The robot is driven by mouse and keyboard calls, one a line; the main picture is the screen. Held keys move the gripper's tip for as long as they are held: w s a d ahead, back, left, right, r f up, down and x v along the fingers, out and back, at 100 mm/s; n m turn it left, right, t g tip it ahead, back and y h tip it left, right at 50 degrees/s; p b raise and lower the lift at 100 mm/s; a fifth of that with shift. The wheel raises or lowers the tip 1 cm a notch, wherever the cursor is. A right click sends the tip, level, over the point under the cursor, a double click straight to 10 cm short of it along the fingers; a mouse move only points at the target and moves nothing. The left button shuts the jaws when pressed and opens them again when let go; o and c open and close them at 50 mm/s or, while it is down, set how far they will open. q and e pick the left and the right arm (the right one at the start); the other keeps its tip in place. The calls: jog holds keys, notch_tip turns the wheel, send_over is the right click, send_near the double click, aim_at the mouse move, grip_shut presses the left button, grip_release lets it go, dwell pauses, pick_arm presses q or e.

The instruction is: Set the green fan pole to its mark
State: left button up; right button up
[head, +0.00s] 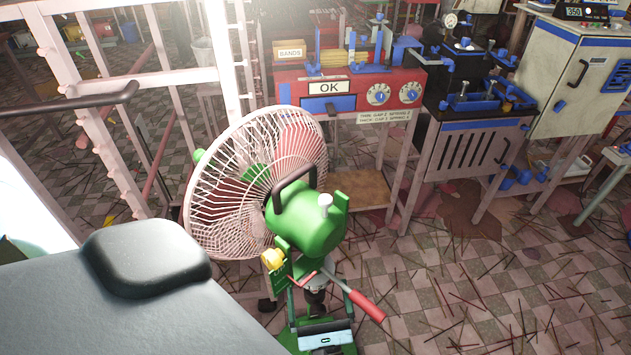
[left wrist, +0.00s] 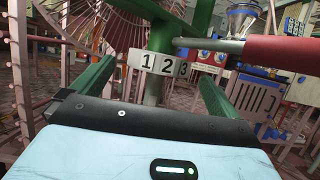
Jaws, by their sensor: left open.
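The fan has a pale wire cage (head: 215,190) and a green motor housing (head: 305,222), and faces left in the head view. A grey pole (left wrist: 153,92) stands below it, carrying a white plate (left wrist: 167,64) marked 1, 2, 3. A lever with a red handle (head: 367,306) sticks out from the pole; it also fills the upper right of the left wrist view (left wrist: 280,47). My left gripper (head: 316,298) is open, low at the pole. In the left wrist view its green fingers (left wrist: 155,82) stand either side of the pole, apart from it. The right gripper is not in view.
A red machine (head: 350,90) with an OK sign and dials stands behind the fan. A dark bench (head: 470,145) and a beige cabinet (head: 575,75) are to its right. A pale metal frame (head: 90,110) stands at left. Thin sticks litter the checkered floor (head: 450,290) at right.

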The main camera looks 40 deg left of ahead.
aim_at(317, 287)
pick_arm(q)
jog(key=shift+p+x, duration=0.3)
jog(key=shift+x, duration=1.25)
jog(key=c, duration=1.4)
jog(key=shift+f+b, duration=0.45)
jog(key=shift+f, duration=0.1)
jog(key=shift+f+b, duration=1.8)
jog(key=shift+f, duration=0.05)
